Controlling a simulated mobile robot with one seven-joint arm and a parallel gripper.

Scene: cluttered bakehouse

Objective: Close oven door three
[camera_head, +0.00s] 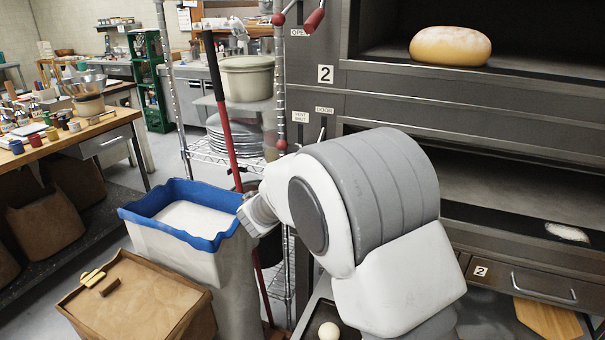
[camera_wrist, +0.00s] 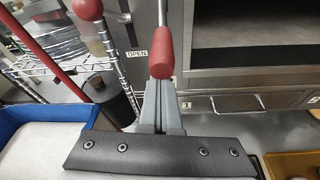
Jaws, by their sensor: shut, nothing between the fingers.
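A steel deck oven fills the right of the head view, with an upper chamber and a lower chamber (camera_head: 520,185), both open at the front. I see no plate marked 3, so I cannot tell which door is three. A red-knobbed lever (camera_head: 314,20) stands near an OPEN label, and another red knob (camera_head: 281,146) sits lower at the oven's left edge. In the wrist view my gripper (camera_wrist: 162,105) is shut and empty, just below a red lever knob (camera_wrist: 162,52) on a metal rod. I cannot tell whether they touch. My arm hides the gripper in the head view.
A blue-rimmed bin (camera_head: 215,243) of white stuff and a brown box (camera_head: 180,318) stand at left. A wire rack (camera_head: 215,155) and a red pole (camera_head: 229,140) are beside the oven. A loaf (camera_head: 450,46) lies in the upper chamber.

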